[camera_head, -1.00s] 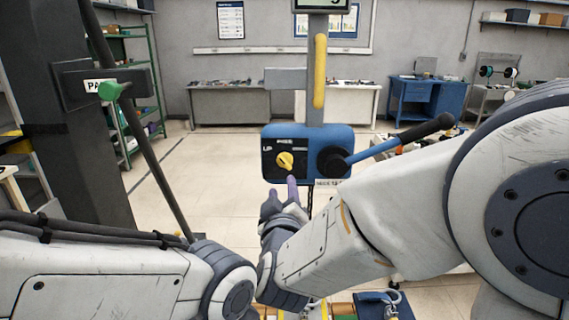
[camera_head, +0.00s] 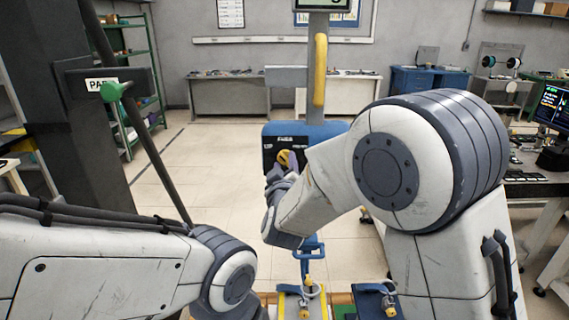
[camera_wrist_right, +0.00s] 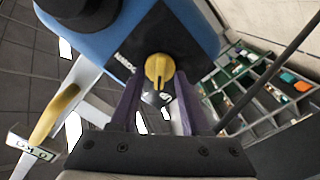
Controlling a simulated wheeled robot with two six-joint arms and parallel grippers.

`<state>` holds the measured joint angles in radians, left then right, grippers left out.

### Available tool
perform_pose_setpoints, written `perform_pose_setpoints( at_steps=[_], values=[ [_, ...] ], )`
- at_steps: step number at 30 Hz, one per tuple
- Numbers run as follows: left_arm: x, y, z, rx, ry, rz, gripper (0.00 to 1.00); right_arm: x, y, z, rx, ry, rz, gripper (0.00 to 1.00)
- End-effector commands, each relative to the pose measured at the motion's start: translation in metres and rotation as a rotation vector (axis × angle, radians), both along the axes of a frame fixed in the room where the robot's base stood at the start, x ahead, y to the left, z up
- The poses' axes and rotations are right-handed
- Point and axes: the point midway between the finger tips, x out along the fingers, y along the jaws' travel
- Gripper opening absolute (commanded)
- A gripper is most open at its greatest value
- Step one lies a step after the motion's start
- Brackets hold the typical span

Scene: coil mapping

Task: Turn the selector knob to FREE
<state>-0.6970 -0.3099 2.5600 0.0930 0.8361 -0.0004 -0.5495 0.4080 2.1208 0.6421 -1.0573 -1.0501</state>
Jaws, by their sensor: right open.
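The yellow selector knob (camera_head: 285,156) is on the dark front plate of a blue box (camera_head: 272,129) on the post. The plate has small white lettering; "UP" shows left of the knob and another label sits above it. My right gripper (camera_head: 279,167) is at the knob and partly covers it. In the right wrist view the knob (camera_wrist_right: 158,70) shows between the tips of my open purple fingers (camera_wrist_right: 158,82), its grip ridge roughly upright in that picture. I cannot tell whether the fingers touch it. My left arm shows at lower left, but its gripper is out of view.
A yellow handle (camera_head: 320,70) runs up the post above the box. Yellow and blue pieces with rings (camera_head: 303,303) lie low in front.

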Motion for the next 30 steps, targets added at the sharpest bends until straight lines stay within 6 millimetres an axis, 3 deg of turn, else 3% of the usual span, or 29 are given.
perform_pose_setpoints(
  at_steps=[2, 6, 19, 30],
  values=[
    [0.000, 0.000, 0.000, 0.000, 0.000, 0.000, 0.50, 0.000, 0.000, 0.000, 0.000, 0.000, 0.000, 0.46],
    [0.000, 0.000, 0.000, 0.000, 0.000, 0.000, 0.50, 0.000, 0.000, 0.000, 0.000, 0.000, 0.000, 0.00],
    [0.000, 0.000, -0.008, 0.000, 0.000, 0.000, 0.50, -0.001, 0.000, -0.001, 0.053, -0.003, 0.000, 0.00],
    [0.000, 0.000, -0.038, 0.000, 0.000, 0.000, 0.50, 0.000, -0.001, -0.002, 0.312, -0.005, 0.000, 0.00]
  ],
)
